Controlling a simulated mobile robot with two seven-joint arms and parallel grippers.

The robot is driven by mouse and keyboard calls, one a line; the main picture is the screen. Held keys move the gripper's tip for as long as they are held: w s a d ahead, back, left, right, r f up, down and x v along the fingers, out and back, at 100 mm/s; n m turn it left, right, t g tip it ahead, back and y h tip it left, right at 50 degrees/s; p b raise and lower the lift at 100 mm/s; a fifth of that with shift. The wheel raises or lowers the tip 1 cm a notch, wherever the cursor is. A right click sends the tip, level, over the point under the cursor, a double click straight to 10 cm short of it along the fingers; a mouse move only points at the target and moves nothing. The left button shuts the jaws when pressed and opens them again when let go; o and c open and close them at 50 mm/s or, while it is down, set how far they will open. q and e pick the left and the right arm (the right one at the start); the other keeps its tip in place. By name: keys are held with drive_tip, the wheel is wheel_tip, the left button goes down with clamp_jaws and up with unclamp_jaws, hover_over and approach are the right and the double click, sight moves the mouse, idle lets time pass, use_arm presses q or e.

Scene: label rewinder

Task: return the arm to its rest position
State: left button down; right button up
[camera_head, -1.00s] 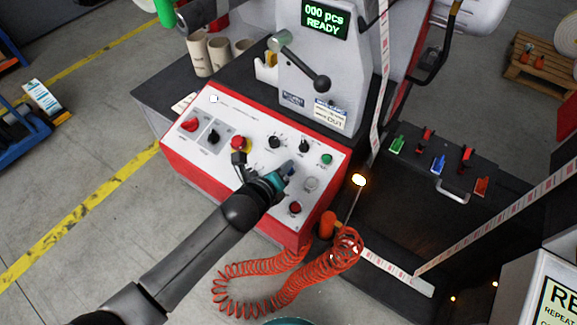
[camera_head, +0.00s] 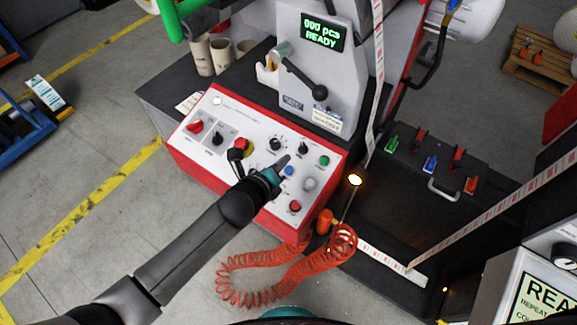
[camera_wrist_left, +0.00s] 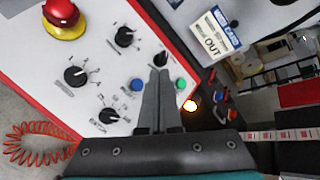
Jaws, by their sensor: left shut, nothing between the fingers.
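My left gripper (camera_head: 283,163) is over the white control panel (camera_head: 232,112) of the rewinder, its arm coming in from the lower left. Its fingers (camera_wrist_left: 158,97) are shut together with nothing between them. In the left wrist view they point at the panel between a blue button (camera_wrist_left: 138,84) and a green button (camera_wrist_left: 181,83). I cannot tell whether the fingertips touch the panel. The blue button (camera_head: 289,170) shows just beside the fingers in the head view. My right gripper is not in view.
A display (camera_head: 322,31) reads "000 pcs READY". A black lever (camera_head: 304,78) stands above the panel. A coiled orange hose (camera_head: 285,270) hangs in front of the machine. A label web (camera_head: 500,204) runs at the right. Open floor (camera_head: 60,150) lies to the left.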

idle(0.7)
use_arm(q)
drive_tip(key=s+a+r+n+g+y, duration=0.35)
drive_tip(key=s+a+n, duration=0.45)
drive_tip(key=s+n, duration=0.55)
drive_tip(key=s+a+r+n+g+y, duration=0.2)
drive_tip(key=s+a+n+g, duration=0.2)
drive_tip(key=s+a+n, duration=0.85)
drive_tip(key=w+d+f+n+b, duration=0.15)
drive_tip(key=f+b, duration=0.25)
drive_tip(key=f, duration=1.1)
drive_tip(key=d+f+n+b, duration=0.2)
drive_tip(key=d+f+b, duration=0.1)
drive_tip(key=f, duration=1.1)
drive_tip(key=s+a+f+g+b, duration=0.1)
drive_tip(key=s+f+b, duration=0.2)
drive_tip(key=s+f, duration=0.5)
drive_tip(key=s+a+f+g+b, duration=0.1)
drive_tip(key=s+f+b, duration=0.3)
drive_tip(key=f, duration=1)
drive_tip(key=s, duration=0.3)
drive_tip(key=shift+s+a+b, duration=0.15)
drive_tip(key=shift+s+b, duration=0.15)
drive_tip(key=shift+s, duration=0.1)
